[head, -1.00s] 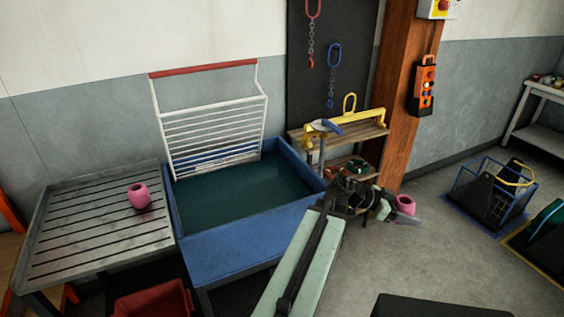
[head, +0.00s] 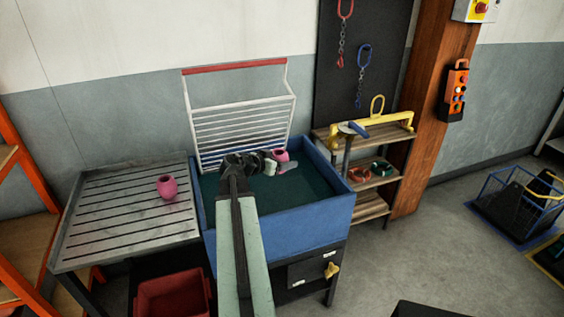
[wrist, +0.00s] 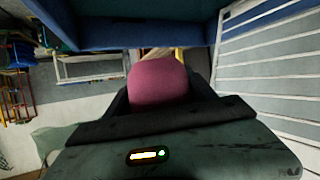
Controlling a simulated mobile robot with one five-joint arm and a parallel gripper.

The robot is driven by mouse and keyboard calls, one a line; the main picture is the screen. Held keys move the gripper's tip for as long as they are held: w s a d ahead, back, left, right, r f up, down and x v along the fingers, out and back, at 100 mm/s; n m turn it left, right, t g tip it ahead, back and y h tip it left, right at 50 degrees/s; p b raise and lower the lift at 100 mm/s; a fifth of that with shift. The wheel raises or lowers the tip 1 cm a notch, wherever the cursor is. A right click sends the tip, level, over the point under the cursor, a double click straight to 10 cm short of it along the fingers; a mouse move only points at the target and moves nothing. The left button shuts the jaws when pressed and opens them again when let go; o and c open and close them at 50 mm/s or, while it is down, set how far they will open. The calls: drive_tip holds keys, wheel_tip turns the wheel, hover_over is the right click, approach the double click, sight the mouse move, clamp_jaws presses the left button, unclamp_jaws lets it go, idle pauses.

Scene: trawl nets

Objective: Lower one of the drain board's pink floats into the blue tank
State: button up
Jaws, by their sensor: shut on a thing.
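My gripper (head: 284,164) is shut on a pink float (head: 281,155), which it holds over the blue tank (head: 290,222). The held float (wrist: 158,82) fills the middle of the wrist view, between the jaws. A second pink float (head: 167,187) sits on the slatted metal drain board (head: 115,236), left of the tank. My arm reaches over the tank's front wall and hides part of it.
A white rack with a red top bar (head: 234,67) stands at the tank's back. A wooden shelf (head: 376,147) with a yellow lifting bar is right of the tank. A red crate (head: 172,297) is on the floor in front.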

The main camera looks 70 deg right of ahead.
wheel_tip(320, 180, down, 15)
drive_tip(key=b, duration=1.5)
drive_tip(key=o, duration=1.7)
